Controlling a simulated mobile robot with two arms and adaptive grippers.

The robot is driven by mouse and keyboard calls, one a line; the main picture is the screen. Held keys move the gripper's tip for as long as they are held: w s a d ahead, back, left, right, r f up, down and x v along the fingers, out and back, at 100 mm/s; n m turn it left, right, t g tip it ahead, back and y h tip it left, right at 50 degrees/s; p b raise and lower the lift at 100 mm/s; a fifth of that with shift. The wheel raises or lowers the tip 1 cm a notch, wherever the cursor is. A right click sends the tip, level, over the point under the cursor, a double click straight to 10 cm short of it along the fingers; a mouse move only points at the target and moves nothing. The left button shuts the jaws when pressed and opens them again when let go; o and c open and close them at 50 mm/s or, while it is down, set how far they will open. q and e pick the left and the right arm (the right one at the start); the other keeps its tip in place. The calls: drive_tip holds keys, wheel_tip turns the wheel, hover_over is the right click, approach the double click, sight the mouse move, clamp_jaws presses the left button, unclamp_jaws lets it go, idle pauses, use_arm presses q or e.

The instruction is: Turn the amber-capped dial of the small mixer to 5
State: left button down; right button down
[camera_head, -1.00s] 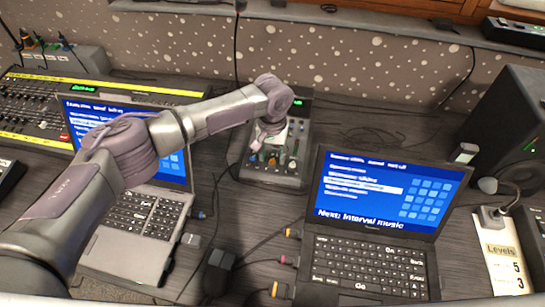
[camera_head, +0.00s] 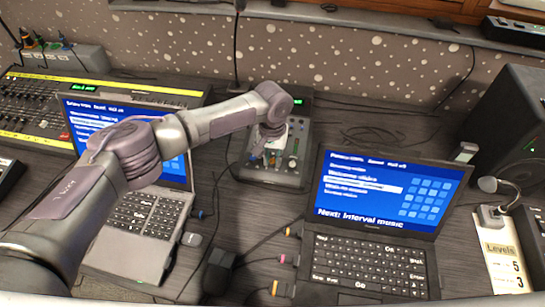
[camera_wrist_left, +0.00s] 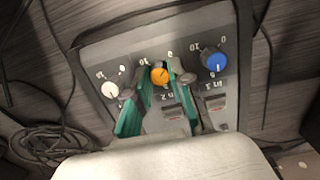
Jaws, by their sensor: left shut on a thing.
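The small mixer (camera_head: 280,176) stands at the back of the desk between the two laptops. In the left wrist view its panel (camera_wrist_left: 150,40) shows a white dial (camera_wrist_left: 110,90), the amber-capped dial (camera_wrist_left: 159,76) and a blue dial (camera_wrist_left: 215,61). My left gripper (camera_wrist_left: 157,80) has its fingers on both sides of the amber-capped dial and is shut on it. In the head view my left gripper (camera_head: 266,150) reaches down onto the mixer and partly hides its controls. The dial's pointer is too small to read clearly. My right gripper is not in view.
A left laptop (camera_head: 140,222) and a right laptop (camera_head: 365,270) flank the mixer. A larger mixing desk (camera_head: 35,110) lies at the back left. A speaker (camera_head: 510,125) and a card headed "Levels" (camera_head: 503,262) are at the right. Loose cables cross the desk.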

use_arm(q)
drive_tip(key=shift+m, duration=0.4)
drive_tip(key=m+p, duration=0.1)
drive_tip(key=m, duration=0.1)
drive_tip(key=shift+m, duration=0.4)
drive_tip(key=m+p, duration=0.1)
drive_tip(key=m, duration=0.2)
drive_tip(key=shift+s+m+y, duration=0.1)
drive_tip(key=shift+m+y, duration=0.2)
drive_tip(key=shift+y, duration=0.1)
drive_tip(key=m+p, duration=0.1)
drive_tip(key=m, duration=0.2)
drive_tip(key=shift+r+m+t, duration=0.1)
drive_tip(key=shift+m+t, duration=0.3)
drive_tip(key=m+p, duration=0.1)
drive_tip(key=m, duration=0.3)
drive_tip(key=shift+d+p, duration=0.1)
drive_tip(key=shift+p, duration=0.2)
drive_tip(key=m+t+p, duration=0.1)
drive_tip(key=m, duration=0.4)
drive_tip(key=shift+m, duration=0.4)
drive_tip(key=m+p, duration=0.1)
drive_tip(key=m, duration=0.4)
drive_tip(key=shift+m+t, duration=0.3)
drive_tip(key=shift+m, duration=0.1)
